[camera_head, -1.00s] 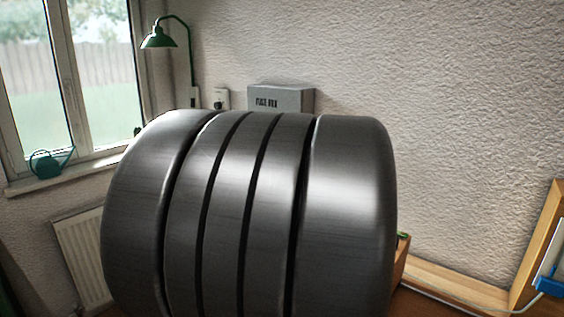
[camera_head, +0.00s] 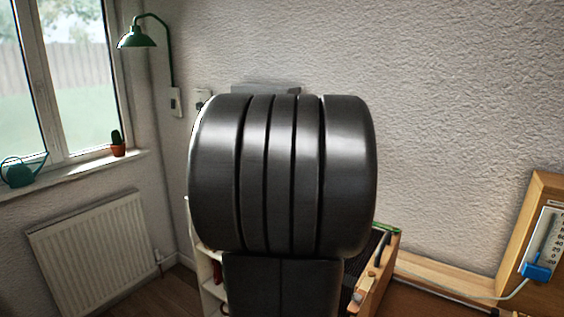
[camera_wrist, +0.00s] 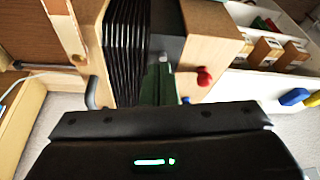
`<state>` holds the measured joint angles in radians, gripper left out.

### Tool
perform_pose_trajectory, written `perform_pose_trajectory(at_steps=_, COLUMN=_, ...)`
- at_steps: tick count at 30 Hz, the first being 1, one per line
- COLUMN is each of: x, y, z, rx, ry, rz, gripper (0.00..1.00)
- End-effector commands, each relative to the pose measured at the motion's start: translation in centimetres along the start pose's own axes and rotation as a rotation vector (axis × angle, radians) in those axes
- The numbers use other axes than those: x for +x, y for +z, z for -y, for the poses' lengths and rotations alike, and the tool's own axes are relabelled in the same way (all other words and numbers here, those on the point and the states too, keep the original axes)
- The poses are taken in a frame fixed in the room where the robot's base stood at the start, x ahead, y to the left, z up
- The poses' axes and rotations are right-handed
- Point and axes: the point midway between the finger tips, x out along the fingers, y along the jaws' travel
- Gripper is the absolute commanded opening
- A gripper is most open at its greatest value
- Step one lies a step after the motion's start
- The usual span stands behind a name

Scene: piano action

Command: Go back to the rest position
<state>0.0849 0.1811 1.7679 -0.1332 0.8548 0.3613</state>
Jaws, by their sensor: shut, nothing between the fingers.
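My gripper (camera_wrist: 160,122) spans the bottom of the wrist view as a dark body with a small green light; it is shut and empty. A wooden piece with black ribbed folds (camera_wrist: 127,45) and a red knob (camera_wrist: 204,76) lies beyond it, apart as far as I can tell. In the head view my own dark ribbed arm link fills the middle and hides my gripper and much of the bench.
A wooden box (camera_head: 385,262) shows right of my arm. A wooden frame with a thermometer (camera_head: 545,240) stands at far right. A green lamp (camera_head: 137,38), a cactus pot (camera_head: 118,146) and a radiator (camera_head: 92,245) are at left. A white tray (camera_wrist: 270,85) shows in the wrist view.

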Motion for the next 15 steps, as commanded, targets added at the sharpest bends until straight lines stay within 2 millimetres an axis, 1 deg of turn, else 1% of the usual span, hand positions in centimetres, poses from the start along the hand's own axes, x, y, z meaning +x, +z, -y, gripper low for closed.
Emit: perform_pose_trajectory(at_steps=15, x=1.2, y=-3.0, z=-0.5, rx=0.309, ry=0.115, rz=0.000, gripper=0.00)
